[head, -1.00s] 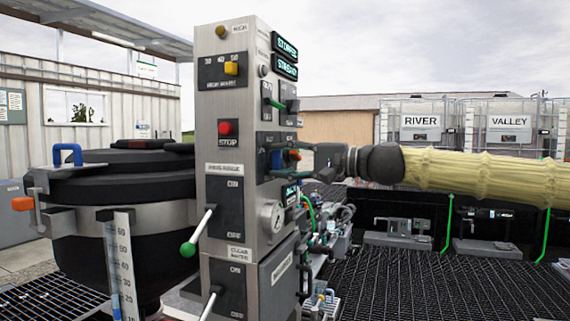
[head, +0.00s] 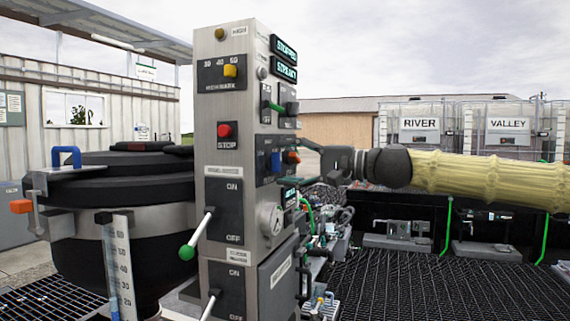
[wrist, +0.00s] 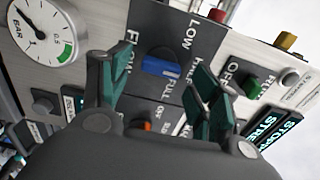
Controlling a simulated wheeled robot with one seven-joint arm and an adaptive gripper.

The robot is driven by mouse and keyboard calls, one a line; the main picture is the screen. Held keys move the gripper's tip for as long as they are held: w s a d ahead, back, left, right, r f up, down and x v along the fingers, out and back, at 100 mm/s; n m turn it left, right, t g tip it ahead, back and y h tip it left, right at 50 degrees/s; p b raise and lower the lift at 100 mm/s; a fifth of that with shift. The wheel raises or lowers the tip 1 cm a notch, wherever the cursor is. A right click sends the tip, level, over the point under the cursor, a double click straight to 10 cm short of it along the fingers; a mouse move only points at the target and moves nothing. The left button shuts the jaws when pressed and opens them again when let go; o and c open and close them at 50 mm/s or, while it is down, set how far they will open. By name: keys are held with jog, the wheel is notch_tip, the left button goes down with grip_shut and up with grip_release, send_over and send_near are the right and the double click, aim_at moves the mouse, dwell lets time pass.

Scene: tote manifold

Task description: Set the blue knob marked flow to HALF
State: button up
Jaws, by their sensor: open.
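The blue knob (wrist: 160,68) sits on a dark plate on the panel's side. In the wrist view its bar lies nearly level, with a pale mark at its right end. That end faces a label partly hidden by a finger. LOW shows above right of it, FULL below it, and a partly covered FLOW to its left. My gripper (wrist: 155,88) is open, with its green fingers apart on either side of the knob in the picture. In the head view the blue knob (head: 275,161) shows clear, and my gripper (head: 304,164) stands off to its right, apart from it.
An orange knob (head: 291,157) is beside the blue one. A green-tipped lever (head: 187,252) juts from the panel front, below the red stop button (head: 225,130). A pressure gauge (wrist: 40,30) and a green switch (wrist: 253,90) are close to my fingers.

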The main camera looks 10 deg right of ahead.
jog(key=v, duration=1)
jog(key=shift+s+d, duration=0.2)
jog(key=shift+d, duration=0.05)
jog(key=shift+d+f, duration=0.1)
dwell(0.3)
